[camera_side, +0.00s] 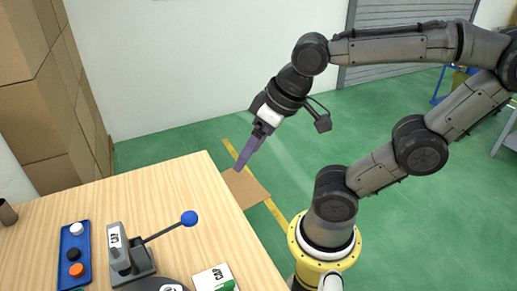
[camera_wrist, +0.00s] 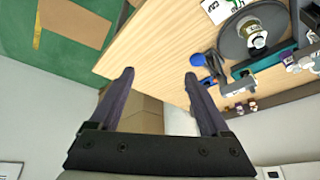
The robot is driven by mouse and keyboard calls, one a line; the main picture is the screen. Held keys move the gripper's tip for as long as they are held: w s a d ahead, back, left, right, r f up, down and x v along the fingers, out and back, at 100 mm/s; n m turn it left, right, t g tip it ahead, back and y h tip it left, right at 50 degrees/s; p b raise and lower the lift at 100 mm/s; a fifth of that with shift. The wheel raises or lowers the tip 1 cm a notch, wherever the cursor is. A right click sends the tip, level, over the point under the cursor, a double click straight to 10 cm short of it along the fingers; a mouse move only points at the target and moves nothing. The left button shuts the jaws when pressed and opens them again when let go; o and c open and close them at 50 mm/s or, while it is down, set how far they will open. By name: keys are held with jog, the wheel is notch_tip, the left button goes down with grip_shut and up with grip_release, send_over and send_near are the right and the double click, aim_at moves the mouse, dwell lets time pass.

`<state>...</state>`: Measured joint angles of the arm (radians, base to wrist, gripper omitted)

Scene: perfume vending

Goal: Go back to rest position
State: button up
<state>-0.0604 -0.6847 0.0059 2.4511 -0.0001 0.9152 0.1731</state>
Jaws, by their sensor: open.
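My gripper (camera_side: 247,152) is raised in the air beyond the table's right edge in the side view, pointing down and to the left. In the wrist view its two purple fingers (camera_wrist: 160,75) are spread apart with nothing between them. The wooden table (camera_side: 190,180) is at the lower left of the side view, and its corner also shows in the wrist view (camera_wrist: 150,50). My gripper touches nothing.
A grey press with a blue-knobbed lever (camera_side: 189,218) stands on the table. A blue tray (camera_side: 73,265) holds white, black and orange caps. Cardboard boxes (camera_side: 45,90) are stacked at the left. Green floor is open beyond the table.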

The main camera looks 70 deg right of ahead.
jog(key=shift+s+d+f+n, duration=0.25)
jog(key=shift+s+d+n, duration=0.3)
jog(key=shift+s+n, duration=0.05)
